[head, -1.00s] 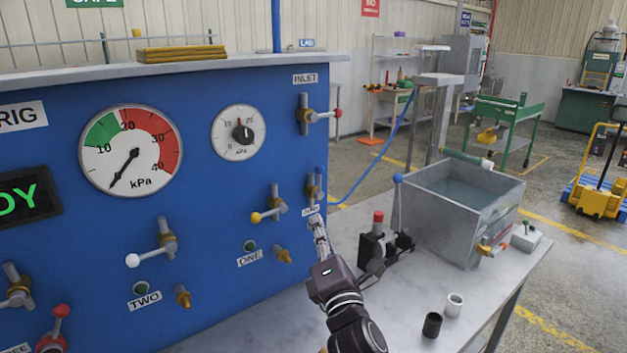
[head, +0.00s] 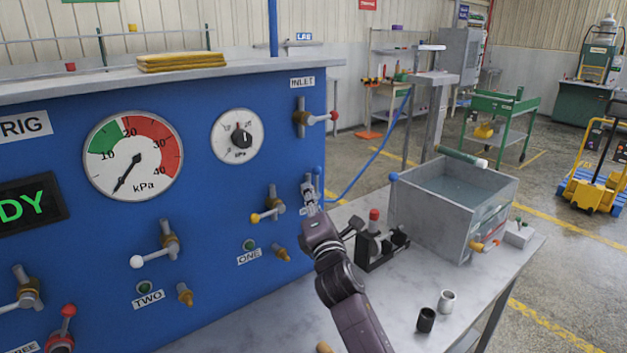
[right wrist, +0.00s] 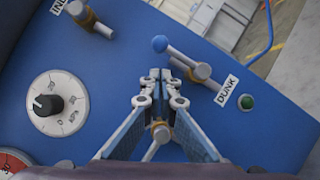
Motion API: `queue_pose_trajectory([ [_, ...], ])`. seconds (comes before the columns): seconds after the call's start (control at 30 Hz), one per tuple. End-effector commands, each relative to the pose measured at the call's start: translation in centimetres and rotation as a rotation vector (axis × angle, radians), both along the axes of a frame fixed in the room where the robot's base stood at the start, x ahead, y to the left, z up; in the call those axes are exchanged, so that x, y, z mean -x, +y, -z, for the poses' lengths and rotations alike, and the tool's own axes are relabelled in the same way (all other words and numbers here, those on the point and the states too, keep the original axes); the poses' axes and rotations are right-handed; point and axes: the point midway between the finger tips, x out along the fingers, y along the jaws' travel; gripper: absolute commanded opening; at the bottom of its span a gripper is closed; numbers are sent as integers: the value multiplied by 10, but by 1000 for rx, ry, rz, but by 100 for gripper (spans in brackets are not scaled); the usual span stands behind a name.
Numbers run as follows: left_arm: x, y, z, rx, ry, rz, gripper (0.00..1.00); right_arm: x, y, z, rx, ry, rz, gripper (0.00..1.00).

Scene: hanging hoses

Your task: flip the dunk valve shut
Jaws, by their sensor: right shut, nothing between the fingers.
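The dunk valve has a blue ball-tipped lever (right wrist: 160,43) on a brass body (right wrist: 201,72). The DUNK label (right wrist: 226,91) is beside it in the right wrist view. In the head view the blue ball (head: 318,170) shows at the panel's right edge, with the valve body largely hidden by my gripper. My right gripper (right wrist: 160,76) is shut and empty. Its fingertips are just below the blue ball and left of the brass body in the wrist view; I cannot tell whether they touch the lever. In the head view the gripper (head: 309,190) is in front of the valve. My left gripper is not in view.
The yellow-tipped valve ONE (head: 268,212) is close to the left of my gripper. The INLET valve (head: 312,117) is above. A red-topped black fixture (head: 376,240) and a water tank (head: 425,215) stand on the bench at right. A blue hose (head: 375,155) hangs behind.

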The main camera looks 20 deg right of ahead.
Motion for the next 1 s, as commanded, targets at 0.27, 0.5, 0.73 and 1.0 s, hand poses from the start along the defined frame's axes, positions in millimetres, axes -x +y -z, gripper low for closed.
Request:
queue_pose_trajectory([
  [0.27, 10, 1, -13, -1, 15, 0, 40, -13, -16, -13, 2, -1, 0, 0],
  [0.5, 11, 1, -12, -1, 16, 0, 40, -14, -17, -13, 1, -2, -1, 0],
  [0.73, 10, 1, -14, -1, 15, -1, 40, -14, -17, -14, -8, 2, 0, 0],
  [1.0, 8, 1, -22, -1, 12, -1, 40, -17, -19, -15, -58, 20, 0, 0],
])
